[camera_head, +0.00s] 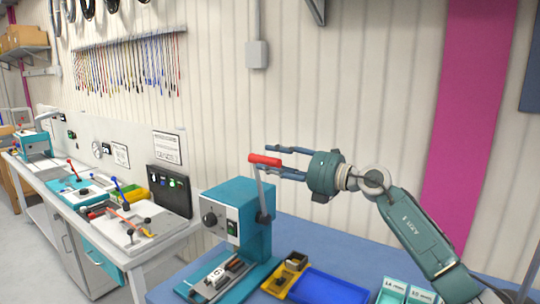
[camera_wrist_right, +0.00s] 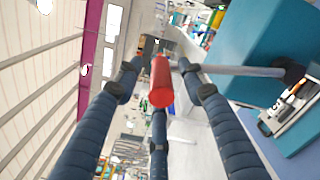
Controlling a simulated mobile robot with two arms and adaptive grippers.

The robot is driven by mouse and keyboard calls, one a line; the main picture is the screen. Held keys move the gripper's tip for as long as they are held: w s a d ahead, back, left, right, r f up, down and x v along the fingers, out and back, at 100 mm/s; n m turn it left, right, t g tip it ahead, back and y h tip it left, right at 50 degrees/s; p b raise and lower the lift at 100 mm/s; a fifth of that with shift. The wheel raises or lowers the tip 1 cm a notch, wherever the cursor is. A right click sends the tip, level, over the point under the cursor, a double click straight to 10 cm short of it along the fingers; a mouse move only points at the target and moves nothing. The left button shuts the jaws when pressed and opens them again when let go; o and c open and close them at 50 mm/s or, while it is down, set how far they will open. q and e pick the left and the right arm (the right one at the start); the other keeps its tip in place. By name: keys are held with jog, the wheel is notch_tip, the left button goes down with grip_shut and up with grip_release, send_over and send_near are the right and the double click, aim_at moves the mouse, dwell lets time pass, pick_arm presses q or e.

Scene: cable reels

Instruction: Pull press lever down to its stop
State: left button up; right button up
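The press (camera_head: 238,215) is a teal machine at the end of the blue bench. Its grey lever (camera_head: 262,190) stands nearly upright on the press's right side. A red handle (camera_head: 264,160) tops the lever; in the right wrist view the handle (camera_wrist_right: 160,82) points toward the camera, with the lever rod (camera_wrist_right: 235,71) running right to the press. My right gripper (camera_head: 277,160) is at the handle, its dark blue fingers spread around it. In the wrist view gaps show between the handle and the side fingers, so the gripper is open. My left gripper is not in view.
On the blue bench (camera_head: 330,240) are a yellow bin (camera_head: 283,283), a blue tray (camera_head: 328,290) and labelled teal bins (camera_head: 392,291). A white workbench (camera_head: 150,240) with tools stands left, beyond a gap. The air above the bench right of the press is clear apart from my arm.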

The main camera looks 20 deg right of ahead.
jog(key=shift+w+a, duration=0.35)
jog(key=shift+w, duration=0.05)
grip_shut()
